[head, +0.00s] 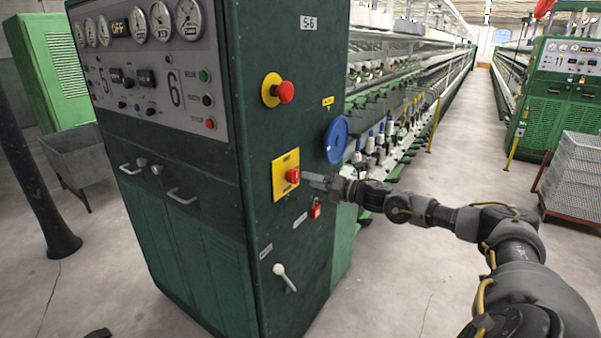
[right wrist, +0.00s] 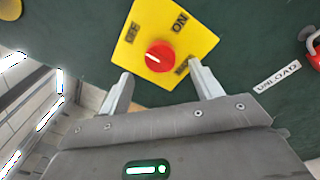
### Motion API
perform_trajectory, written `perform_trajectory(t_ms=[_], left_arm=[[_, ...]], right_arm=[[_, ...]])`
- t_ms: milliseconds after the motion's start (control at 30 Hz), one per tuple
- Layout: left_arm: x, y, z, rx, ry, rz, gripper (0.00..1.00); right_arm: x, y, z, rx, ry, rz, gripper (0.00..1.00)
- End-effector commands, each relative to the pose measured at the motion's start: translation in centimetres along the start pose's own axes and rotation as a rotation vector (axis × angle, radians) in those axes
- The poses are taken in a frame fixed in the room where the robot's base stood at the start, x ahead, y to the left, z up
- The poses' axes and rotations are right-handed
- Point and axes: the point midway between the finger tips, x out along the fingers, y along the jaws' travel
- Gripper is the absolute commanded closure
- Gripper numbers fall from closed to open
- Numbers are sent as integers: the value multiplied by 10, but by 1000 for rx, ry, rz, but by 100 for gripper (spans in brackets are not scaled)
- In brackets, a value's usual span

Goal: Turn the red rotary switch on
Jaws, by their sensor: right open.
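The red rotary switch (head: 292,175) sits on a yellow plate (head: 280,166) on the side of the dark green cabinet. In the right wrist view the red knob (right wrist: 159,56) is round, and its yellow plate (right wrist: 145,22) bears OFF and ON labels and a third mark at its lower right. My right gripper (head: 308,179) reaches in from the right, close in front of the switch. In the wrist view its fingers (right wrist: 159,71) are open, one on each side below the knob, with gaps between. The knob's exact pointing direction is unclear. My left gripper is not in view.
The cabinet side also carries a red emergency button (head: 286,92), a blue handwheel (head: 336,140), a red padlock (head: 315,209) and a white lever (head: 284,277). The aisle floor (head: 470,150) on the right is clear.

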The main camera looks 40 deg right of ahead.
Motion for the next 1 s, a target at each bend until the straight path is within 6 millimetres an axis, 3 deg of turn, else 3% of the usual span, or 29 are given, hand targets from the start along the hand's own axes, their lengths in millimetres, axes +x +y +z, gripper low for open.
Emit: perform_trajectory(t_ms=[33, 300, 700, 1000], left_arm=[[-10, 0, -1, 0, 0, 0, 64], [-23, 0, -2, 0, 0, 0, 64], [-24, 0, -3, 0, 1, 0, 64], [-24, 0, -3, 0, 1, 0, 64]], right_arm=[[11, 4, 5, 2, -5, 3, 36], [45, 1, 2, 0, -3, 0, 36], [52, -1, 0, 0, 0, -1, 36], [51, -1, 0, 0, -1, -2, 75]])
